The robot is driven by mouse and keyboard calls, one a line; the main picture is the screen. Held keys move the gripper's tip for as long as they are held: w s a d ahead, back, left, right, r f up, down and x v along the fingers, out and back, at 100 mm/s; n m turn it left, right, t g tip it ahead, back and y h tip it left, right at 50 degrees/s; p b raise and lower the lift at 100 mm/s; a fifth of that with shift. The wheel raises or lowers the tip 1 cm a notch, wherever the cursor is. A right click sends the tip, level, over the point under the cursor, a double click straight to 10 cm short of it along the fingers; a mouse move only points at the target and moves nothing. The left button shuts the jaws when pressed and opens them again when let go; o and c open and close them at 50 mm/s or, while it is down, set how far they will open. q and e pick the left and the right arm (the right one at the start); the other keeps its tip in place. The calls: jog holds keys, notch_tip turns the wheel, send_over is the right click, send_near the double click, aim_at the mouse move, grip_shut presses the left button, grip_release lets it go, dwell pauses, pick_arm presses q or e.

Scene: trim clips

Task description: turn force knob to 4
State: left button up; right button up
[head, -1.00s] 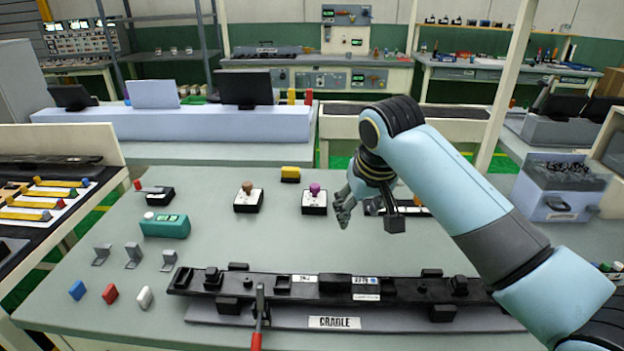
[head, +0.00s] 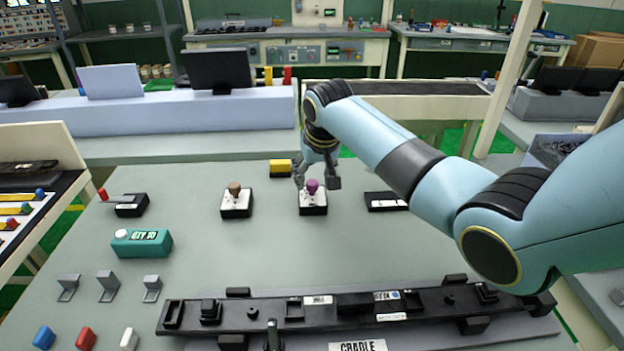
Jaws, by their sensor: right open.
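Two small knob boxes stand on the grey bench, one with a brown knob (head: 234,188) and one with a purple knob (head: 312,186). Their labels are too small to read, so I cannot tell which is the force knob or where either points. My right gripper (head: 317,184) hangs from above, open, with its fingers to either side of the purple knob in the picture. Whether it touches the knob I cannot tell. My left gripper is out of view.
A long black trim strip lies on the cradle (head: 358,346) in front. A yellow block (head: 280,168), a flat black box (head: 386,201), a teal counter (head: 142,243) and a red-handled lever box (head: 131,206) stand around. Bench between knobs and cradle is clear.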

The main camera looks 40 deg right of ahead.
aim_at(312, 188)
jog(key=x, duration=0.2)
jog(key=shift+w+f, duration=0.1)
jog(key=shift+f, duration=0.2)
jog(key=c, duration=0.8)
grip_shut()
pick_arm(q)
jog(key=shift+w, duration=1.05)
